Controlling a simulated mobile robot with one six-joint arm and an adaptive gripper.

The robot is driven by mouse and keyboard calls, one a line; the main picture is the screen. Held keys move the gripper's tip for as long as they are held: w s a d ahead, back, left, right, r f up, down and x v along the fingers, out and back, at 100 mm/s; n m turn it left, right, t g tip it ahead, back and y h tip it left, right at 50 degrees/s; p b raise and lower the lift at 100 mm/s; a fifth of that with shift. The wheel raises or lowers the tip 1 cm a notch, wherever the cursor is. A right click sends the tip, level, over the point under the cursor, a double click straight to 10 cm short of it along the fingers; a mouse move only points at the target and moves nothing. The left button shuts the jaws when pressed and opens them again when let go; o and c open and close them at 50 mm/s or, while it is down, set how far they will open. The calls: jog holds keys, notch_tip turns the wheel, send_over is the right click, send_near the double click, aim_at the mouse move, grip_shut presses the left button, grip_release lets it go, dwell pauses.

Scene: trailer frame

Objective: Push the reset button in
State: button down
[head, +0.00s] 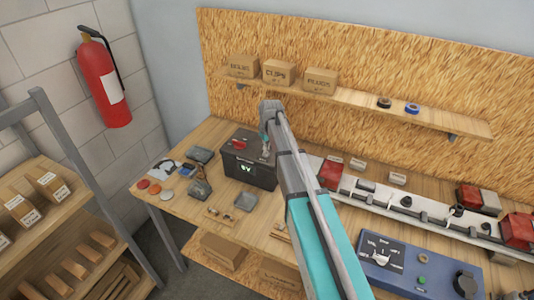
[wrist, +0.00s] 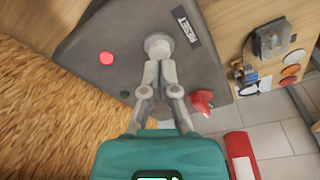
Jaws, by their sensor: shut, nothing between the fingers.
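The reset button (wrist: 158,43) is a round grey cap beside a RESET label (wrist: 187,26). My gripper (wrist: 160,60) is shut and empty, its fingertips together at the near edge of the button. I cannot tell whether they touch it or how far in it is. In the head view my gripper (head: 266,153) points down at the box top and the button cannot be made out.
On the box top are a red light (wrist: 106,58) and a red knob (wrist: 202,101). Small parts lie left of the box on the bench (head: 222,129). A shelf (head: 350,99) with cartons runs behind, and a white rail (head: 430,212) with red lamps lies to the right.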

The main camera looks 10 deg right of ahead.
aim_at(266, 153)
jog(key=shift+f+b, duration=1.05)
jog(key=shift+f, duration=0.05)
dwell(0.9)
jog(key=shift+r, duration=0.15)
jog(key=shift+r+p, duration=3.45)
jog(key=shift+p, duration=0.1)
jog(key=shift+s+f, duration=0.15)
jog(key=s+f+m+b, duration=0.1)
jog(key=s+f+b, duration=0.3)
jog(key=s, duration=0.5)
jog(key=s+f+m+g+b, duration=0.1)
jog(key=s+f+b, duration=0.4)
jog(key=s, duration=0.5)
jog(key=s+f+m+b, duration=0.2)
jog(key=s+f+b, duration=0.2)
jog(key=s, duration=0.5)
jog(key=shift+s+d+f+m+g+h, duration=0.2)
jog(key=shift+s+m+g+h, duration=0.1)
jog(key=shift+m+h, duration=0.1)
